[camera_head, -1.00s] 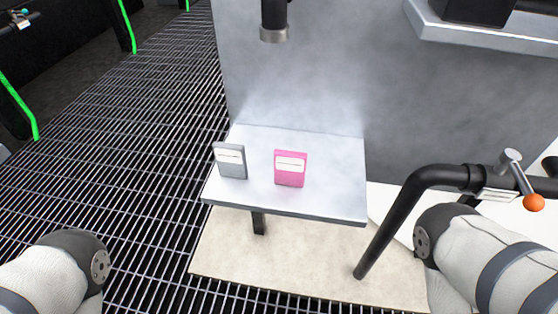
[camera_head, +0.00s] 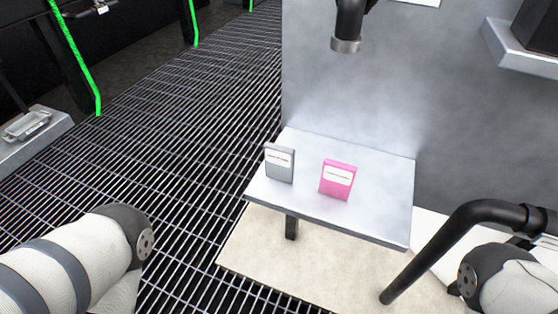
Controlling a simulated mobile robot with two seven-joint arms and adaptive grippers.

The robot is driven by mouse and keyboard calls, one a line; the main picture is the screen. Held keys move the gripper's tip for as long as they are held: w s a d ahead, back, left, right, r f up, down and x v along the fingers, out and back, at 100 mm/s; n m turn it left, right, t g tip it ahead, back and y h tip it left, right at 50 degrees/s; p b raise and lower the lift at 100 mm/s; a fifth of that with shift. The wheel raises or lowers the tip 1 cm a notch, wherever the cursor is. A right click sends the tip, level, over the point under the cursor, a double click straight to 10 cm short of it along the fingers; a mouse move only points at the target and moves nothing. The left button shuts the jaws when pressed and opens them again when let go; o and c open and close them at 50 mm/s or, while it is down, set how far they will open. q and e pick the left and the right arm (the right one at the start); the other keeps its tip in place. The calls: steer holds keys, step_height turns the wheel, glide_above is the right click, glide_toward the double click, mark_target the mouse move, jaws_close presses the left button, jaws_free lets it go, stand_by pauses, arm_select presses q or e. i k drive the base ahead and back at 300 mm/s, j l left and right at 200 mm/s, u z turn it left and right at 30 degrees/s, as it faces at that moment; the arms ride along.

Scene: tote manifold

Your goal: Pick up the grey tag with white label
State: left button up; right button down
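The grey tag with a white label (camera_head: 279,163) stands upright near the left end of a small metal shelf (camera_head: 385,213). A pink tag with a white label (camera_head: 337,179) stands to its right on the same shelf, with a gap between them. Parts of my two arms show at the lower left and lower right, both apart from the shelf. Neither of my grippers is in view.
A black bent pipe (camera_head: 440,245) rises at the right of the shelf. A grey wall (camera_head: 380,100) stands behind it, with a dark pipe end (camera_head: 348,35) hanging above. Open floor grating (camera_head: 190,150) lies to the left.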

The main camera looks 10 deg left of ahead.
mark_target(279, 159)
steer(key=l+u, duration=0.7)
